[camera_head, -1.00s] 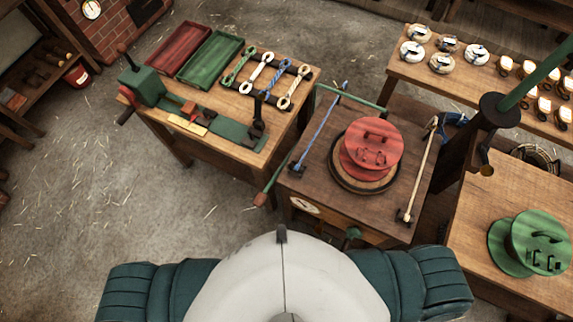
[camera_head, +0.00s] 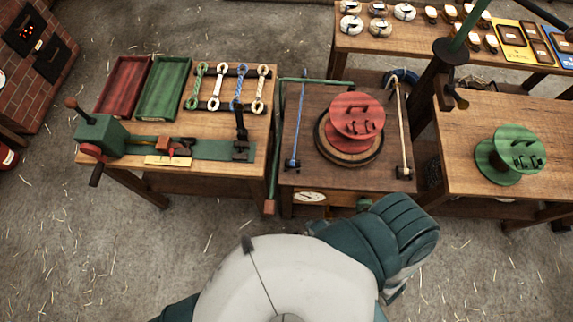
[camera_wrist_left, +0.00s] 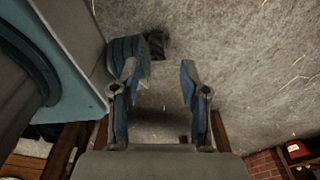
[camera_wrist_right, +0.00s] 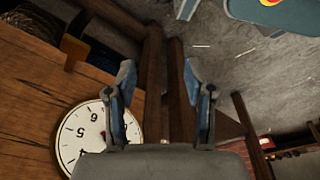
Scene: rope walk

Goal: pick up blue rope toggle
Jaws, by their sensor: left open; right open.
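The blue rope toggle (camera_head: 238,87) lies on the left workbench in the head view, in a row with a green toggle (camera_head: 197,86), a white one (camera_head: 217,88) and a cream one (camera_head: 259,90). It is between the white and the cream toggles. My left gripper (camera_wrist_left: 156,85) is open and empty over the floor in the left wrist view. My right gripper (camera_wrist_right: 159,82) is open and empty in the right wrist view, near a white dial (camera_wrist_right: 84,135). Neither gripper shows in the head view, and both are away from the toggle.
A red tray (camera_head: 124,88) and a green tray (camera_head: 162,90) lie left of the toggles. A green vise (camera_head: 110,135) stands at the bench's left end. Open floor lies in front.

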